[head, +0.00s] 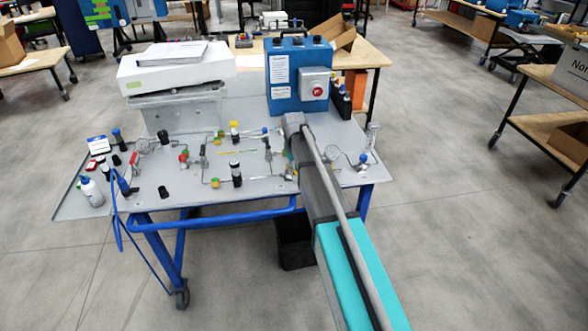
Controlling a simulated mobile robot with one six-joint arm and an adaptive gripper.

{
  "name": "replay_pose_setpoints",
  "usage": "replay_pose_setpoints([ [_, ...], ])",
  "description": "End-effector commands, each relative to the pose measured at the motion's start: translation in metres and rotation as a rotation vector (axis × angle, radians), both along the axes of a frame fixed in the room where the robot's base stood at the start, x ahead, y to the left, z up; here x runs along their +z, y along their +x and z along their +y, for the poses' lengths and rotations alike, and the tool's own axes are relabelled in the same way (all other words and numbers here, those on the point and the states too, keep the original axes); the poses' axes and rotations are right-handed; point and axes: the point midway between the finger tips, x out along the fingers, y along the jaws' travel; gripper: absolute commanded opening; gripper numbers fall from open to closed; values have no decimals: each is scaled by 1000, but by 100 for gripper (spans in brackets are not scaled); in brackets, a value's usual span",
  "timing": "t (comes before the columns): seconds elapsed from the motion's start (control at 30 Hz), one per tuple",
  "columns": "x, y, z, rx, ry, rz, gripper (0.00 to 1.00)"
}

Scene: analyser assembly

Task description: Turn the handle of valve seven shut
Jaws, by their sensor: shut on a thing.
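A grey cart top (130,196) carries a line of thin pipes, gauges and several small valves with coloured or black handles. A valve with a blue handle (266,131) is just left of my arm, and another valve with a blue cap (363,158) is to its right. A yellow-handled valve (234,128) and a black-handled valve (236,176) are further left. Number labels are too small to read, so I cannot tell which is valve seven. My arm reaches over the right part of the cart. My gripper is hidden behind the arm, so its fingers and any contact do not show.
A blue box with a red button (283,78) and a white device (178,68) stand at the back of the cart. A white bottle (92,191) is at the left edge. A black bin (291,244) stands below.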

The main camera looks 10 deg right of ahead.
Motion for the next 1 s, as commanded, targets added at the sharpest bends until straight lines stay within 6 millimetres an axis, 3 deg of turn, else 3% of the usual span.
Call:
replay_pose_setpoints([
  [0.7, 0, -4, 16, -408, 1, 0, 0],
  [1.0, 0, -4, 18, -457, 1, 0, 0],
])
